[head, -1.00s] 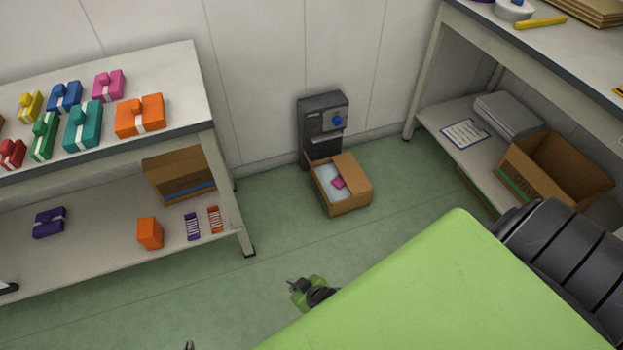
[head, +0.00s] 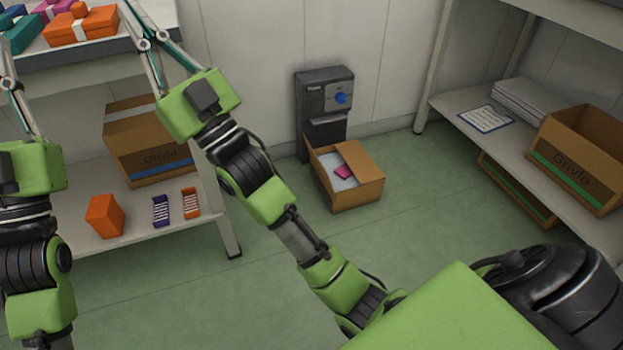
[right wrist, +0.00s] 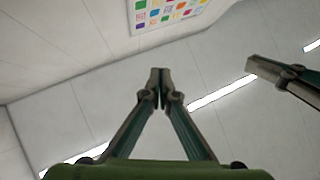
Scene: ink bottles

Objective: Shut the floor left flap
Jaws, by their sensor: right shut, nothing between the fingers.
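An open cardboard box (head: 357,196) stands on the green floor against the dark wall unit, seen in the head view. Its left flap (head: 322,168) stands up along the left side. A flap on the right (head: 364,159) lies over part of the opening. White filling and a pink item (head: 343,173) show inside. My right gripper (head: 135,20) is raised up and left of the box, well apart from it. In the right wrist view its fingertips (right wrist: 159,76) meet, with nothing between them. My left gripper (head: 8,75) is cut off at the left edge; its fingertips are not clear.
A dark wall unit with a blue knob (head: 341,98) stands behind the box. A shelf (head: 225,205) with a Grivlo box (head: 150,150) and small boxes is left. A shelf (head: 470,130) with a carton (head: 575,170) is right. Floor in front is partly clear.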

